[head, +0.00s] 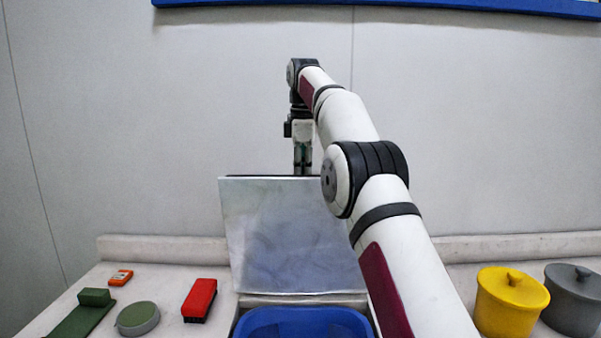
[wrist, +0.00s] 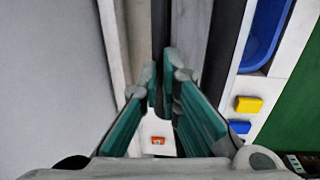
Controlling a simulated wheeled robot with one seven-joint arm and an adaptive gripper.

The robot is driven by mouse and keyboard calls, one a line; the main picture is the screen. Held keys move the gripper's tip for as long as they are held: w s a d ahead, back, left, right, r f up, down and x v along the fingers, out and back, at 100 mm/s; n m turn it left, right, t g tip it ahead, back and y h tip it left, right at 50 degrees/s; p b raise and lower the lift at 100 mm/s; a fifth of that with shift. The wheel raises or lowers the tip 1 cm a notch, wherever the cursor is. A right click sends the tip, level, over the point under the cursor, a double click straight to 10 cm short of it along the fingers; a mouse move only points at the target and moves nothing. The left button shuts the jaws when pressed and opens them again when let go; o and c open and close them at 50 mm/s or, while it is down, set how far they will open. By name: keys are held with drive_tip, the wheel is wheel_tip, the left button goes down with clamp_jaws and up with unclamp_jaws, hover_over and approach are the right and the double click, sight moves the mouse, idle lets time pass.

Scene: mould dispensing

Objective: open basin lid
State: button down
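The basin lid (head: 290,240) is a grey metal panel. It stands raised and steeply tilted behind the blue basin (head: 300,322), whose open top shows in front of it. In the wrist view the lid (wrist: 190,65) runs as a grey strip with dark borders, and part of the basin (wrist: 265,30) shows at upper right. My gripper (head: 303,168) points down at the lid's top edge.
On the left counter are an orange item (head: 121,277), a green block (head: 85,315), a round green-grey container (head: 138,318) and a red block (head: 199,299). Yellow (head: 510,303) and grey (head: 574,300) lidded pots stand at right. A wall rises close behind my gripper.

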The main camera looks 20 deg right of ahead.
drive_tip(key=shift+w+d+f+g, duration=0.1)
drive_tip(key=shift+f+g, duration=0.05)
drive_tip(key=shift+f, duration=0.5)
drive_tip(key=shift+d+f+g, duration=0.1)
drive_tip(key=shift+f+g, duration=0.05)
drive_tip(key=shift+f, duration=0.5)
drive_tip(key=c, duration=1.7)
unclamp_jaws()
drive_tip(key=shift+w+f, duration=0.1)
drive_tip(key=shift+o, duration=0.2)
drive_tip(key=shift+w+f, duration=0.1)
drive_tip(key=shift+w, duration=0.15)
drive_tip(key=shift+s+a+r, duration=0.1)
drive_tip(key=shift+s+r, duration=0.05)
drive_tip(key=shift+r, duration=0.15)
drive_tip(key=shift+s+a+r, duration=0.1)
drive_tip(key=shift+s, duration=0.05)
